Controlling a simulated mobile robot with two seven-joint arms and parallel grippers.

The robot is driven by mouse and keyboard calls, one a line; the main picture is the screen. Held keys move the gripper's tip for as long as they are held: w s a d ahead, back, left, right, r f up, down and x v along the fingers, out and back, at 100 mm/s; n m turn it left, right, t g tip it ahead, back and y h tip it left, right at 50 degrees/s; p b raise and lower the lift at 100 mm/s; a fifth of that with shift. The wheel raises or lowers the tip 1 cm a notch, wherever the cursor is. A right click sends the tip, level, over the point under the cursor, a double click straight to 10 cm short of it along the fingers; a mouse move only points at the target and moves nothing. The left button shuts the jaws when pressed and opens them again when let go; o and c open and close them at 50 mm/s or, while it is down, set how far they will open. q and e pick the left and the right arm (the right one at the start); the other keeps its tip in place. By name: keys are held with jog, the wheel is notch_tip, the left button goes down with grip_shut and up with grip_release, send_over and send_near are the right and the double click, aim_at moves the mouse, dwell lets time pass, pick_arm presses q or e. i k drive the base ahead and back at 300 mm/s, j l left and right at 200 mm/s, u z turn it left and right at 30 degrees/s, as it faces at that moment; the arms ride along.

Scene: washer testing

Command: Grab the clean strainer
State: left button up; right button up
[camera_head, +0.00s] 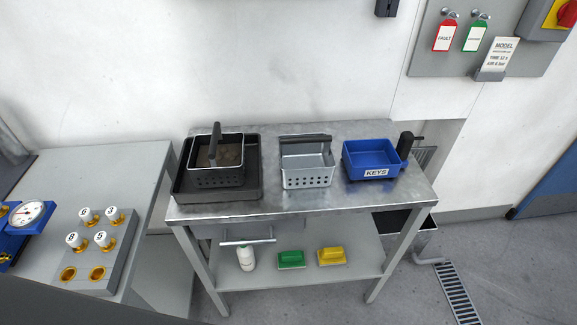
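A clean, light grey metal strainer (307,175) with holes in its front and a dark handle (305,139) across its top stands upright in the middle of the metal table. A second strainer (217,178) with brownish contents and a dark upright handle sits in a black tray (187,189) to its left. Neither of my grippers shows in the head view.
A blue KEYS tray (370,153) stands on the metal table (265,207) at the right. A grey bench (130,168) with numbered white knobs stands at the left.

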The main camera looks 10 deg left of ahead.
aim_at(307, 160)
jog(key=i+l+u, duration=0.25)
jog(key=l+u, duration=0.15)
jog(key=l, duration=0.35)
jog(key=i+l+u, duration=0.15)
jog(key=l+u, duration=0.3)
jog(key=l, duration=0.3)
jog(key=l+u, duration=0.4)
jog(key=l, duration=0.4)
jog(key=z, duration=0.15)
jog(key=i+j, duration=0.05)
